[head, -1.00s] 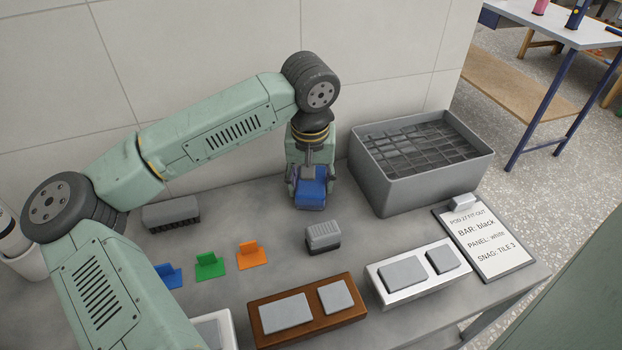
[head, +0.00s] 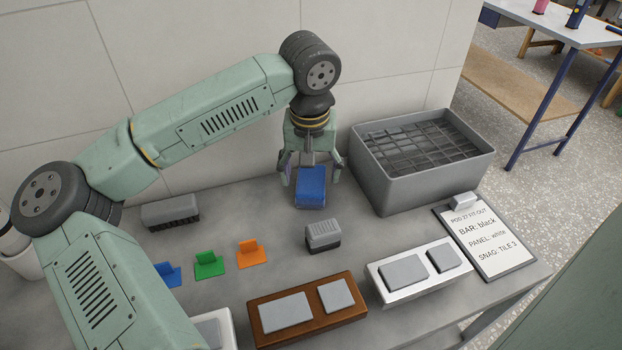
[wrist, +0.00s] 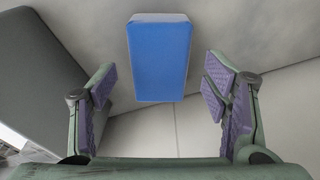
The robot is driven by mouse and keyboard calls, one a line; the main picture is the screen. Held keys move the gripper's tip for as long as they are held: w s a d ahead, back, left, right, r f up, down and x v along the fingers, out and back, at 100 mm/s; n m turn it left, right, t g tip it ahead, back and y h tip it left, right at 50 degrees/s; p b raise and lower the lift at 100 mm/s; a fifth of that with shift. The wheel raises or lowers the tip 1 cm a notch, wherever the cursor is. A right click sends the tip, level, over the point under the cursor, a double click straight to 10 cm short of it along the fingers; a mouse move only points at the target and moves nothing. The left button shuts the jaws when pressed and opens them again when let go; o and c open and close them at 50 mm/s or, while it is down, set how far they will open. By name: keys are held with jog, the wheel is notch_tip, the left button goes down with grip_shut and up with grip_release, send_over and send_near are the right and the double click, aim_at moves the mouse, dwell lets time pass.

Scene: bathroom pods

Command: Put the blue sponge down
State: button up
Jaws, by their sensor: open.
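The blue sponge (head: 310,187) stands on the grey counter near the wall, left of the grey crate. My gripper (head: 312,170) is open just above and behind it, with its fingers apart on both sides. In the wrist view the blue sponge (wrist: 159,60) shows beyond the open fingers of my gripper (wrist: 160,92), with clear gaps on each side and nothing held.
The grey crate (head: 372,180) stands close on the right. A grey brush-like block (head: 323,236) is in front of the sponge, and another (head: 170,213) is at left. Green (head: 209,265) and orange (head: 252,256) tags, a brown panel (head: 290,335) and a clipboard (head: 487,240) lie nearer.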

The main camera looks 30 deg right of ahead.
aim_at(311, 185)
notch_tip(311, 185, up, 10)
jog(key=b, duration=0.1)
jog(key=shift+s+a+f, duration=0.25)
jog(key=shift+s+a, duration=0.1)
jog(key=shift+s, duration=0.1)
